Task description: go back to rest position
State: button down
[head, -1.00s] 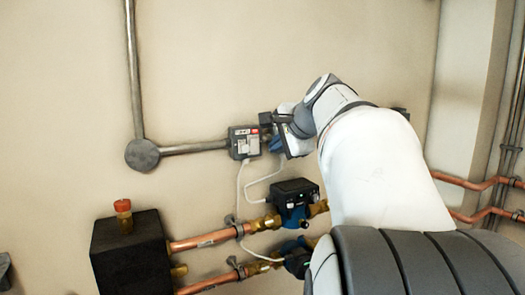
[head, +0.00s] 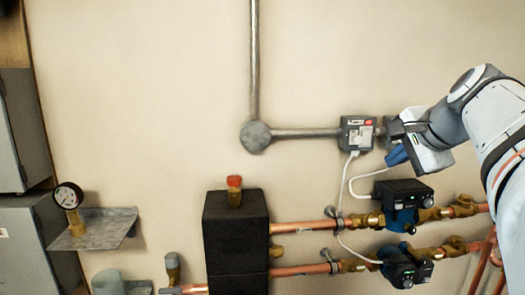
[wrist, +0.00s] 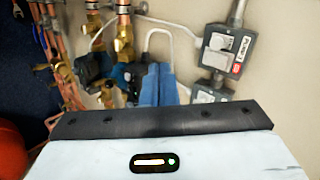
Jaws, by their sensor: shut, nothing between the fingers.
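My gripper (head: 397,155) is on the right side of the head view, its blue fingers pointing down-left. It is in front of the wall, just right of and slightly below a grey switch box (head: 357,133). In the wrist view the blue fingers (wrist: 158,85) are together and hold nothing. There the copper pipes and pumps are behind and left of them, and the grey box (wrist: 226,50) is to their right. I cannot tell the exact gap between the fingers and the wall fittings.
Two dark pumps (head: 403,204) sit on copper pipes (head: 303,228) below my gripper, with white cables up to the box. A black block with a red-capped fitting (head: 234,190) stands left. A wall shelf (head: 108,228) holds a gauge (head: 68,196).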

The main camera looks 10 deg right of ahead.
jog(key=s+a+f+n+g, duration=0.2)
jog(key=s+a+f+n, duration=0.3)
jog(key=f, duration=0.5)
jog(key=s+a+f+n+g, duration=0.2)
jog(key=s+a+f+n, duration=0.3)
jog(key=f, duration=0.5)
jog(key=s+a+f+n+g, duration=0.3)
jog(key=s+a+f+n, duration=0.2)
jog(key=f, duration=0.5)
jog(key=shift+a+n+h, duration=0.3)
jog(key=shift+a+n, duration=0.2)
jog(key=shift+a, duration=0.25)
